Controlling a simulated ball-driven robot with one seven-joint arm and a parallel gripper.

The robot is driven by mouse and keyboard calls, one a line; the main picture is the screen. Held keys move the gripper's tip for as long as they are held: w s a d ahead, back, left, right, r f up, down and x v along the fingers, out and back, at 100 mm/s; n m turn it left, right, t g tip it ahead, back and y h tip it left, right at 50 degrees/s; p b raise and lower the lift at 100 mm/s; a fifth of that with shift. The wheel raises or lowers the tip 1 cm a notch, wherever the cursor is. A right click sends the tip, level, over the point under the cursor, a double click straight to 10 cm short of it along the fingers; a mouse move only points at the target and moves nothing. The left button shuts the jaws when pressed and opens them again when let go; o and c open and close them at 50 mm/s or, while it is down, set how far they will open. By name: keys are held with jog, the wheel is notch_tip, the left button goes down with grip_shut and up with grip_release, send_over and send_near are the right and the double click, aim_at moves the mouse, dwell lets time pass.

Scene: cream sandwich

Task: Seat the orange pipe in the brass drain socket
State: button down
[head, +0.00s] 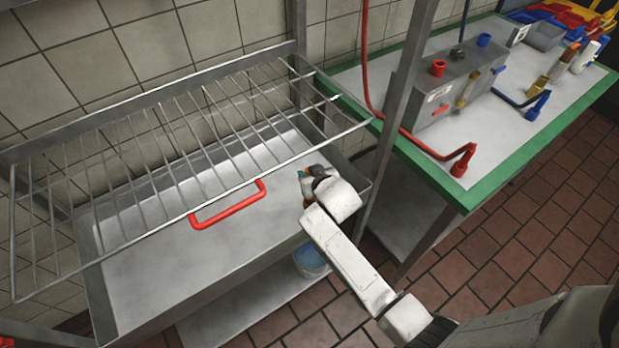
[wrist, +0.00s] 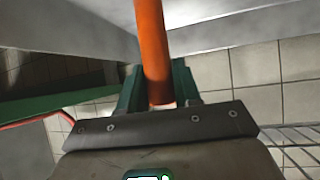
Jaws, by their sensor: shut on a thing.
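The orange pipe (wrist: 153,45) stands between the dark green fingers of my gripper (wrist: 158,88) in the wrist view, running out past the top of the picture. My gripper is shut on it. In the head view my gripper (head: 309,173) is over the right part of the grey metal basin, right of the wire rack's red handle. The pipe is almost wholly hidden there. I cannot make out a brass drain socket for certain. Brass-coloured pieces show on the green-edged bench: one on the grey box (head: 467,90) and one beside a blue fitting (head: 535,88).
A metal post (head: 396,110) stands between basin and bench (head: 440,185). A red hose (head: 420,141) crosses the bench. A blue bucket (head: 311,263) is below.

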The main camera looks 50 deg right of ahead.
jog(key=shift+f, duration=0.9)
jog(key=shift+f, duration=0.15)
jog(key=c, duration=0.8)
grip_release()
